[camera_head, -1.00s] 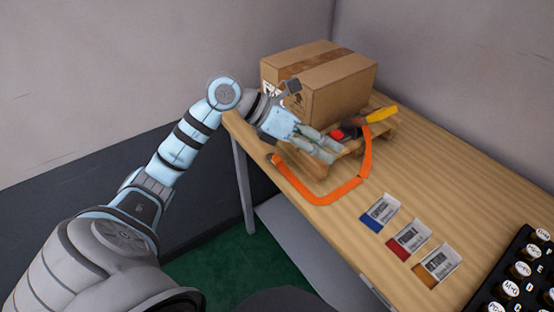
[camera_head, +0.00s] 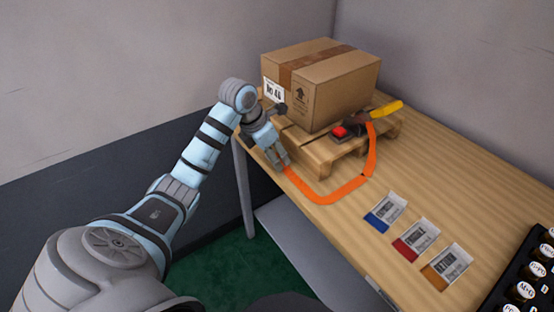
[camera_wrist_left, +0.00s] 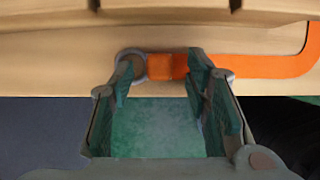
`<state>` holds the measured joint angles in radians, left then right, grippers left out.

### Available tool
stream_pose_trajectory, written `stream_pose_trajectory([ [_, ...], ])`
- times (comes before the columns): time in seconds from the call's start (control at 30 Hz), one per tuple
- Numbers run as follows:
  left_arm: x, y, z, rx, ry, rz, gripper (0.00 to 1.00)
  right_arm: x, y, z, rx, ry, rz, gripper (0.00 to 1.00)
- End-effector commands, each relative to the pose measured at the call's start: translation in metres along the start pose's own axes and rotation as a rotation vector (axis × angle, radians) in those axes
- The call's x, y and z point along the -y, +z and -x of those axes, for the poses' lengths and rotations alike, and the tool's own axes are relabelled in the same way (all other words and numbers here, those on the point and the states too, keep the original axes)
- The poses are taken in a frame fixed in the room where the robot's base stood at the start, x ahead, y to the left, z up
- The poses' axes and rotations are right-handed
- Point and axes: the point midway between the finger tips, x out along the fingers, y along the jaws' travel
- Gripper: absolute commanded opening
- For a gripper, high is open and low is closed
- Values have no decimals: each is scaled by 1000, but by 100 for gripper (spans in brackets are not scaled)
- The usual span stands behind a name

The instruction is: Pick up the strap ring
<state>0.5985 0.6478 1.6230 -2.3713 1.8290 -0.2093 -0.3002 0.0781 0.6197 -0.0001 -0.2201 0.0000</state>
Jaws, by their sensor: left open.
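The strap ring (camera_wrist_left: 133,52) is a grey ring at the left end of the orange strap (camera_wrist_left: 260,65) in the left wrist view, on the table edge. In the head view the ring is hidden behind my gripper, while the orange strap (camera_head: 335,196) curves away to the right. My left gripper (camera_wrist_left: 160,68) is open, with one finger near the ring and the other over the strap; nothing is clamped. It also shows in the head view (camera_head: 281,164), pointing down at the table's left edge. I cannot tell how far its tips are above the ring. My right gripper is not in view.
A cardboard box (camera_head: 335,92) stands on a wooden pallet (camera_head: 318,152) close behind the gripper. A yellow-handled ratchet (camera_head: 385,110) lies at the pallet's right. Several label cards lie on the wooden table (camera_head: 450,180), with a black keyed panel (camera_head: 525,280) at the lower right.

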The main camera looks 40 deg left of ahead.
Motion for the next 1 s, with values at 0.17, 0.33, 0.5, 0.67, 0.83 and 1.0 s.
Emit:
stream_pose_trajectory([
  [0.17, 0, 0, 0, 1, 1, 0, 43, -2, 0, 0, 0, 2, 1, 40],
  [0.33, 0, 0, 0, 1, 1, 0, 18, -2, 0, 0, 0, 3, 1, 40],
  [0.5, 0, 0, 0, 1, 1, 0, 0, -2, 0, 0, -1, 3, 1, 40],
  [0.67, 0, 0, 0, 1, 1, 0, 0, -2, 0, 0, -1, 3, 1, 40],
  [0.83, 0, 3, 6, 2, 1, -1, 0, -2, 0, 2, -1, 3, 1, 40],
  [1.0, -1, 14, 33, 4, 3, -1, 0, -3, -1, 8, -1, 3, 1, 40],
])
